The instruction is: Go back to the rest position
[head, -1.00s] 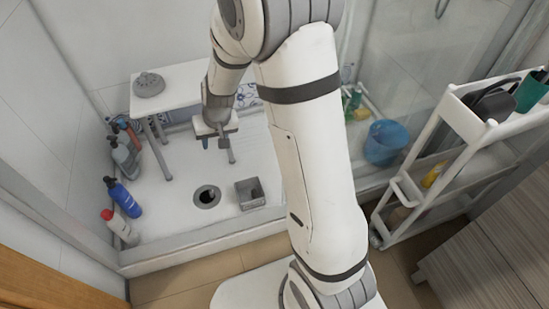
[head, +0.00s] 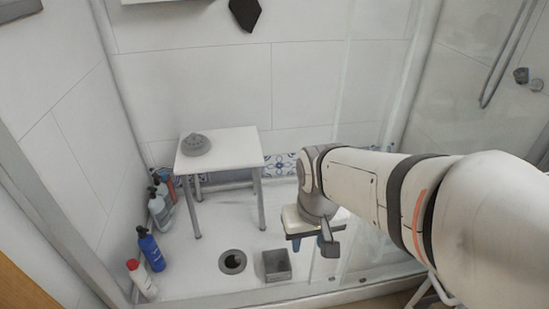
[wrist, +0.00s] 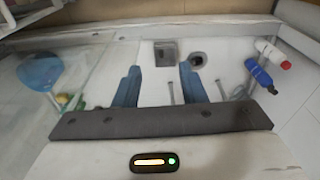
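My gripper (head: 326,243) hangs at the end of my arm over the right part of the shower floor in the head view, right of the small grey box. In the wrist view my gripper's two blue fingers (wrist: 160,68) stand wide apart with nothing between them. The shower floor shows between and beyond the fingers. In the head view the fingertips are small and partly hidden by the wrist.
A white stool (head: 226,152) with a grey round item (head: 196,145) stands left of my arm. A grey box (head: 277,266) and a drain (head: 232,262) are on the floor. Several bottles (head: 151,251) line the left wall. A blue bucket (wrist: 40,72) is at the wrist view's left.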

